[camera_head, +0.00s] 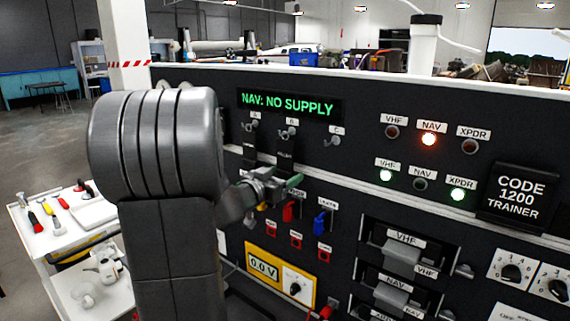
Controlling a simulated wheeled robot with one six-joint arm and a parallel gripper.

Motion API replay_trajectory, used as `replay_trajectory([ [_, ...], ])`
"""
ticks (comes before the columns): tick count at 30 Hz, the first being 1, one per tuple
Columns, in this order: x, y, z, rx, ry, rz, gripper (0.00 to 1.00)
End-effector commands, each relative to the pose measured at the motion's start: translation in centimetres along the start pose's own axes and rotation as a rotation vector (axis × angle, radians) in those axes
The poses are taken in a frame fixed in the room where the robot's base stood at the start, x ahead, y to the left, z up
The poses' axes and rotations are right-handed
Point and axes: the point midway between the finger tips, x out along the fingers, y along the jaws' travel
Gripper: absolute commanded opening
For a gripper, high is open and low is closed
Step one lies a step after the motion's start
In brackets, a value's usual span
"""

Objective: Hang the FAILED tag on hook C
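Hook C (331,141) is on the dark panel below the display's right end, and nothing is seen hanging from it. Hook A (250,127) and hook B (287,134) are to its left. A dark tag (249,153) hangs below hook A and another dark tag (285,152) below hook B. Their lettering is too small to read, so I cannot tell which is the FAILED tag. My gripper (282,184) is in front of the panel, below hooks B and C. I cannot tell whether the fingers are open or hold anything.
The display (290,104) reads "NAV: NO SUPPLY". Below my gripper are a red switch (289,211), a blue switch (320,222) and a yellow meter (264,269). Module handles (402,255) stick out at lower right. A white tool cart (70,225) stands at left.

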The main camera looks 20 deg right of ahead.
Motion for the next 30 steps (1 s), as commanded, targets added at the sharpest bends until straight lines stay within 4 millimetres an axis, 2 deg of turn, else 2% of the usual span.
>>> replay_trajectory([
  [1,0.0,0.0,0.0,0.000,0.000,0.000,0.59],
  [6,0.0,0.0,0.0,0.001,0.000,0.000,0.25],
  [9,0.0,0.0,0.0,0.001,0.000,0.000,0.09],
  [30,-1.2,0.0,0.0,0.001,0.000,0.000,0.09],
])
